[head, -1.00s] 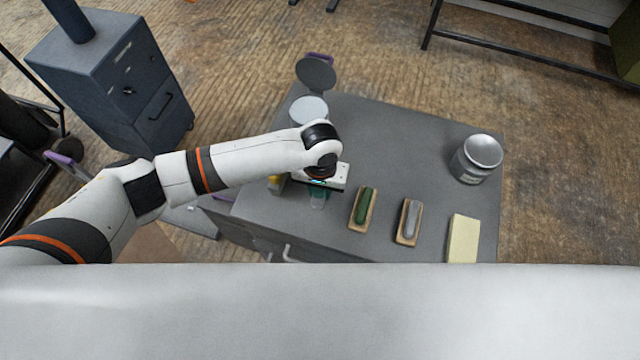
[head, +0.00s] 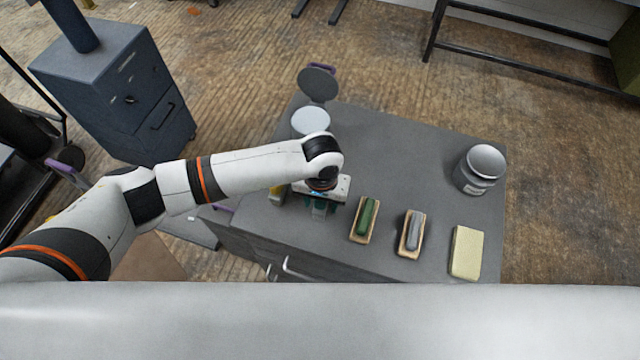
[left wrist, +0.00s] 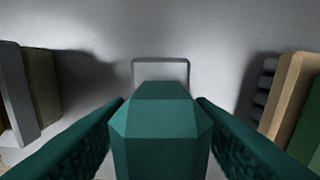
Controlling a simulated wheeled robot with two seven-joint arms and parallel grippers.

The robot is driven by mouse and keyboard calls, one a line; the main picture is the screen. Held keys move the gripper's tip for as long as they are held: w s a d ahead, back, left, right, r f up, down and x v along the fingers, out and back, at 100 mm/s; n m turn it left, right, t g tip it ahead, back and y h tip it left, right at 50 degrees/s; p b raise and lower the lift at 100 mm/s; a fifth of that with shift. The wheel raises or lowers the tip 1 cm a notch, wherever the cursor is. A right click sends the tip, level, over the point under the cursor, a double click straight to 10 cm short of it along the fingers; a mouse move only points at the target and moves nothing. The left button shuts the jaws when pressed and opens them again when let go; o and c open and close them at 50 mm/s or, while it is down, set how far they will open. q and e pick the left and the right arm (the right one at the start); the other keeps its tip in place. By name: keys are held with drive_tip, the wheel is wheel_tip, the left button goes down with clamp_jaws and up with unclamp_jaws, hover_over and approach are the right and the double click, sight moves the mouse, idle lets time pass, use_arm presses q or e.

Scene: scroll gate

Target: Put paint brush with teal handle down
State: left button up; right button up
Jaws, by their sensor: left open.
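The paint brush's teal handle (left wrist: 160,130) fills the middle of the left wrist view, faceted and end-on to the camera. It stands between the two textured dark teal fingers of my left gripper, with narrow gaps beside it. My left gripper (head: 320,208) is open over the near left part of the grey cabinet top (head: 405,150). In the head view the gripper and wrist hide the brush. A pale grey rectangular edge (left wrist: 160,67) shows just beyond the handle; I cannot tell whether it belongs to the brush. My right gripper is not in view.
Right of the gripper are a green block in a wooden holder (head: 364,220), a grey one in a similar holder (head: 411,234) and a cream block (head: 466,252). A metal can (head: 480,168) stands at the right; a pale round lid (head: 311,121) is behind. The top's middle is clear.

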use_arm(q)
drive_tip(key=r+b, duration=0.1)
drive_tip(key=r, duration=0.5)
drive_tip(key=r+b, duration=0.1)
drive_tip(key=r, duration=0.5)
drive_tip(key=shift+s+a, duration=0.1)
drive_tip(key=shift+a, duration=0.1)
